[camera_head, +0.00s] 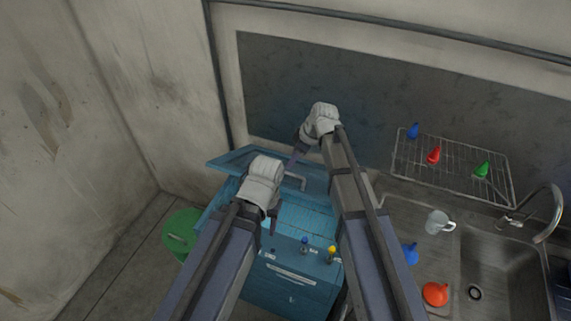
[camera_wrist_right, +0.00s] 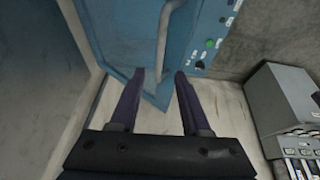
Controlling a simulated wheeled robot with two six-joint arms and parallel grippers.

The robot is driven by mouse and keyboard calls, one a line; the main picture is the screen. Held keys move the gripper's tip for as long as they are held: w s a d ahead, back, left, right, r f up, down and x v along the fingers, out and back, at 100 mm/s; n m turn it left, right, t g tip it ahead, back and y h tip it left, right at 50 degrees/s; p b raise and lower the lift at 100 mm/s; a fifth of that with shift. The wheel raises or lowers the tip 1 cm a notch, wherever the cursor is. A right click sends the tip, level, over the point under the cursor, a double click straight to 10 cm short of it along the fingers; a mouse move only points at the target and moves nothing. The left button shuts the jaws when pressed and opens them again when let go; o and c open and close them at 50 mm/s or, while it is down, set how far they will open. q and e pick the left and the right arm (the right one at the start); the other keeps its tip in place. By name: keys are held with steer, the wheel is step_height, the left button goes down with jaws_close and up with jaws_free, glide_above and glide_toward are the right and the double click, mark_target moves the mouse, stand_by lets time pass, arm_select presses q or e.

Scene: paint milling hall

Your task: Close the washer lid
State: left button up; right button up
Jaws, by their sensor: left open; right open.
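The blue washer (camera_head: 320,290) stands in the middle of the head view, partly hidden by my arms. Its blue lid (camera_head: 232,162) is raised at the back, with a grey bar handle (camera_head: 295,180). My right gripper (camera_head: 295,157) is open and empty at the lid's upper edge, above the handle. In the right wrist view, its open fingers (camera_wrist_right: 159,75) reach towards a blue panel (camera_wrist_right: 120,35) with a grey bar (camera_wrist_right: 165,40); contact is unclear. My left gripper (camera_head: 273,225) is open over the washer's top, lower than the right one.
A green bin (camera_head: 180,228) stands left of the washer. A sink (camera_head: 505,270) with a wire rack (camera_head: 455,170), a mug (camera_head: 437,222) and coloured items is at right. A wall is close behind.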

steer(key=shift+f, duration=0.1)
steer(key=b+x, duration=0.7)
steer(key=shift+a+f, duration=0.1)
steer(key=shift+f, duration=0.25)
steer(key=shift+r, duration=0.1)
steer(key=shift+c, duration=0.2)
jaws_close()
stand_by(0.9)
